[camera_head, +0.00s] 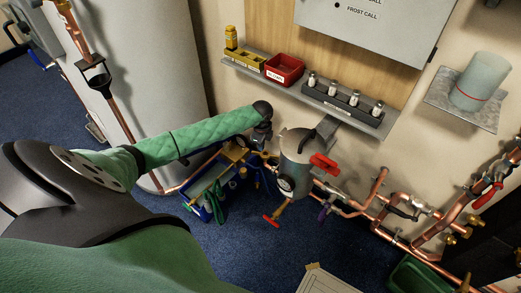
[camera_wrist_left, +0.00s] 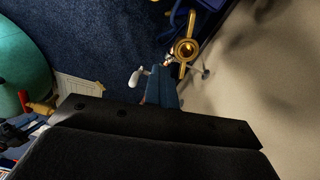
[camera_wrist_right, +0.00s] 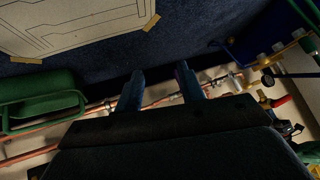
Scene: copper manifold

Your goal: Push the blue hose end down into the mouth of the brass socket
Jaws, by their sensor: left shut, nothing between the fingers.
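The brass socket (camera_wrist_left: 186,49) shows in the left wrist view as a round brass ring with a dark mouth, just past the fingertips. My left gripper (camera_wrist_left: 166,66) is shut, its blue fingers together with nothing between them, tips close beside the socket; I cannot tell whether they touch. In the head view my left gripper (camera_head: 261,138) points down beside a grey pot. I cannot clearly make out the blue hose end in any view. My right gripper (camera_wrist_right: 158,75) shows in the right wrist view with its blue fingers apart and empty; it is not in the head view.
A grey pot (camera_head: 297,158) with a red handle stands right of my left gripper. A blue tool tote (camera_head: 203,212) is below on the carpet. Copper pipes (camera_head: 350,205) run along the wall at right. A shelf holds a red bin (camera_head: 284,69).

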